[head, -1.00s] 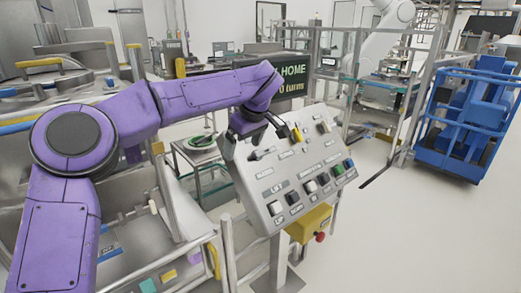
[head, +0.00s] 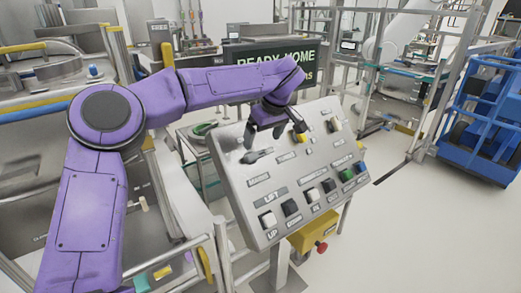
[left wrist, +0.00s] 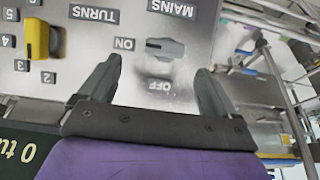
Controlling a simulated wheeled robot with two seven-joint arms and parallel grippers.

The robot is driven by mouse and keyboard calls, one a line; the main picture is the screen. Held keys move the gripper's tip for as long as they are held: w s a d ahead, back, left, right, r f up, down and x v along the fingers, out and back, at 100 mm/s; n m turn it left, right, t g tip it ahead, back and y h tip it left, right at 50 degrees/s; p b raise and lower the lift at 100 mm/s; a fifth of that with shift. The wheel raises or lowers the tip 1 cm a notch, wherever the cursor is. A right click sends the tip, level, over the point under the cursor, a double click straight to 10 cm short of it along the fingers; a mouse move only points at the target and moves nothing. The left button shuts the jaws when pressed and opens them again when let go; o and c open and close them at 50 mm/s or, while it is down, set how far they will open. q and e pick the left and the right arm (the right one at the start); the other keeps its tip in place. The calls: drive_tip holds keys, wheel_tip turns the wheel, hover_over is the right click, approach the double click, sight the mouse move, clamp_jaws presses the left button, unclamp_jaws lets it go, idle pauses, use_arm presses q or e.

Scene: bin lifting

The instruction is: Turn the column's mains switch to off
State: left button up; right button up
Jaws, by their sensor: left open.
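The mains switch (head: 258,156) is a grey knob at the upper left of the sloping control panel (head: 240,190). In the left wrist view the panel shows upside down, and the mains switch (left wrist: 165,48) lies with its long handle level, its marked end toward the ON label (left wrist: 124,44). The OFF label (left wrist: 159,86) is below it in that view. My left gripper (head: 276,134) is open at the panel's upper edge. In the left wrist view its fingers (left wrist: 160,70) stand either side of the knob's column, apart from the knob. My right gripper is not in view.
A yellow turns selector (left wrist: 38,40) sits beside the mains switch. Several push buttons, such as the green one (head: 346,175), line the panel's lower part. A display (head: 275,57) stands behind it. A blue cart (head: 485,120) is at right, with clear floor before it.

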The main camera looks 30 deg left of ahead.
sight(254, 156)
use_arm(q)
drive_tip(key=a+f, duration=0.2)
drive_tip(key=f, duration=0.1)
drive_tip(key=shift+s+a+f, duration=0.1)
drive_tip(key=shift+s+f, duration=0.05)
drive_tip(key=shift+s, duration=0.25)
drive_tip(key=x, duration=0.3)
drive_tip(key=shift+w+a+p, duration=0.1)
drive_tip(key=shift+w+p, duration=0.25)
drive_tip(key=shift+w, duration=0.05)
drive_tip(key=shift+w+f, duration=0.15)
drive_tip(key=shift+f, duration=0.2)
drive_tip(key=shift+s+r, duration=0.1)
drive_tip(key=shift+s, duration=0.15)
drive_tip(key=c, duration=1)
